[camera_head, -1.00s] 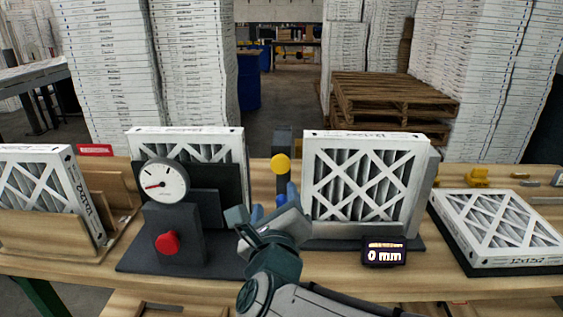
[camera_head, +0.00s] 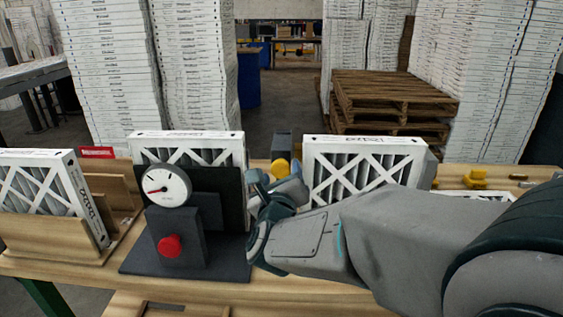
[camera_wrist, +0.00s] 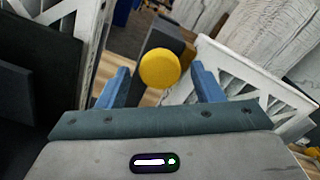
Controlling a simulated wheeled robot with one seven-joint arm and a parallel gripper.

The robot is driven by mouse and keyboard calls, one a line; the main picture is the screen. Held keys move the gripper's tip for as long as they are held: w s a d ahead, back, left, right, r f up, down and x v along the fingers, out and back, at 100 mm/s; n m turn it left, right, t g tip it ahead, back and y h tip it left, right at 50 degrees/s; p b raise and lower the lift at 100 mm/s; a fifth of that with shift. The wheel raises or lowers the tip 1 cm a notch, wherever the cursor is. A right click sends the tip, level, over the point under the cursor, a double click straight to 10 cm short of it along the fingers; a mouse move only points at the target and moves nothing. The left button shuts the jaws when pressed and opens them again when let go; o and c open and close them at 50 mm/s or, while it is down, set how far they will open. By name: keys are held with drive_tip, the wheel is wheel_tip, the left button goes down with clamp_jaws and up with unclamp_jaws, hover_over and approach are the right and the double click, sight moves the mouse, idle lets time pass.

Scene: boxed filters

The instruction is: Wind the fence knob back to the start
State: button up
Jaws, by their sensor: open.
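A round yellow knob (camera_head: 280,168) sits on a dark post (camera_head: 282,146) between two upright white-framed filters. In the wrist view the yellow knob (camera_wrist: 160,68) appears between my two blue fingers. My gripper (camera_wrist: 160,86) is open, with a finger on each side of the knob; I cannot tell whether either touches it. In the head view my gripper (camera_head: 272,180) is just below the knob and partly covers it. A red knob (camera_head: 169,246) is on a dark block at the left, under a white dial (camera_head: 167,185) with a red needle. Neither knob is labelled as the fence knob.
A left filter (camera_head: 188,148) stands behind the dial and a right filter (camera_head: 365,165) stands close beside the post. Another filter (camera_head: 42,190) leans in a wooden rack (camera_head: 45,238). My arm covers the bench's right front, hiding the display there.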

drive_tip(key=shift+w+d, duration=0.1)
drive_tip(key=shift+w, duration=1.1)
drive_tip(key=c, duration=0.9)
drive_tip(key=shift+c, duration=0.2)
